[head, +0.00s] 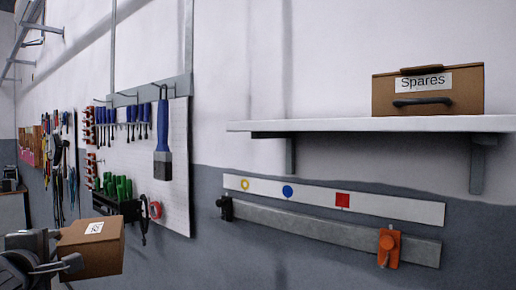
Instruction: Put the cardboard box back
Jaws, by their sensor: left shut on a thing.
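A small brown cardboard box (93,248) with a white label on top is at the lower left. My left gripper (70,263) is shut on its near left side and holds it in front of the wall. The label's print is too small to read. A larger brown box marked "Spares" (428,92), with a dark handle on its front, sits on the white wall shelf (330,125) at the right. My right gripper is not in view.
The shelf is bare left of the Spares box. Below it are a strip with yellow, blue and red marks (288,191) and a grey rail with an orange clamp (388,247). A tool pegboard (175,190) hangs behind the held box.

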